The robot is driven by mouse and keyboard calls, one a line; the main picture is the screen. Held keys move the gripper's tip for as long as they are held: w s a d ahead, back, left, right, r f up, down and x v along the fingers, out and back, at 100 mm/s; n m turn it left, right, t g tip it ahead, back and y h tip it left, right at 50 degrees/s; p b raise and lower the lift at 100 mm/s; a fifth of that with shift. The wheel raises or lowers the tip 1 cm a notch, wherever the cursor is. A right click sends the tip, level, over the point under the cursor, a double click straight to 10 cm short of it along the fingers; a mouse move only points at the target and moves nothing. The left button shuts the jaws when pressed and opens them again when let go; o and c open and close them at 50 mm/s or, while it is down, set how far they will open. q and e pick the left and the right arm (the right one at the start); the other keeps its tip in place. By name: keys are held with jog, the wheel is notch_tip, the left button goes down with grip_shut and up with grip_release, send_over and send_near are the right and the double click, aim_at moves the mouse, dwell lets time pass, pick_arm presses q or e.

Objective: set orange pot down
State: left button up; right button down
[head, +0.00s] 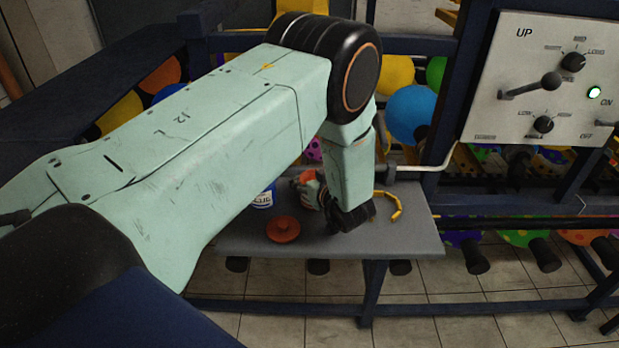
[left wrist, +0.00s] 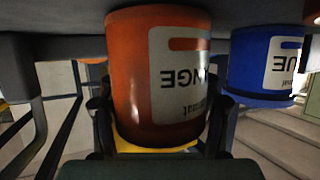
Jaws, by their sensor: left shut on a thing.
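The orange pot (left wrist: 130,75) fills the middle of the left wrist view, its label upside down in the picture. My left gripper (left wrist: 160,122) has a dark finger on each side of it and is shut on it. The pot's base is at the grey table surface or very close to it; I cannot tell if it touches. In the head view only a bit of the orange pot (head: 307,175) shows beside my left gripper (head: 318,190), partly hidden by my arm. My right gripper is not in view.
A blue pot (left wrist: 262,65) stands beside the orange pot; it also shows in the head view (head: 263,199). An orange lid (head: 283,229) and a curved yellow thing (head: 394,208) lie on the grey table (head: 410,238). A control panel (head: 545,85) is at the right.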

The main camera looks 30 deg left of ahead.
pick_arm(q)
jog(key=shift+d, duration=0.1)
jog(key=shift+w+f, duration=0.1)
jog(key=shift+f, duration=0.1)
jog(key=o, duration=1.4)
jog(key=shift+o, duration=0.4)
jog(key=shift+r, duration=0.1)
jog(key=shift+r, duration=0.1)
